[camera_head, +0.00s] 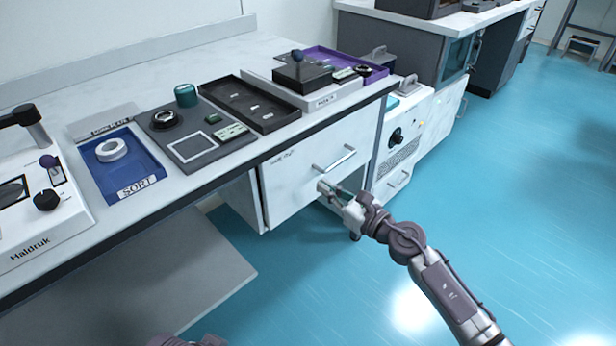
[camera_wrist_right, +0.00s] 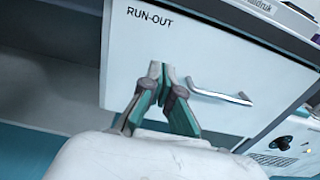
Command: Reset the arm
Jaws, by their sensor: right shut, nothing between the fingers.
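My right gripper (camera_head: 323,188) is in front of the white drawer front (camera_head: 290,187) under the bench, a little below its bar handle (camera_head: 334,160). In the right wrist view its fingertips (camera_wrist_right: 155,70) meet and hold nothing. The drawer front there reads "RUN-OUT" (camera_wrist_right: 149,17), and the handle (camera_wrist_right: 221,96) is to the right of the fingertips, apart from them. My right arm reaches in from the lower right of the head view. Of my left arm, only a small dark part may show at the bottom edge; its gripper is not seen.
The bench top (camera_head: 150,85) holds a blue SORT tray (camera_head: 151,176), a dark board with a teal cylinder (camera_head: 186,95), a black tray (camera_head: 249,103) and a purple tray (camera_head: 378,72). A white cabinet (camera_head: 405,135) stands right of the drawer. The blue floor (camera_head: 500,180) at right is clear.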

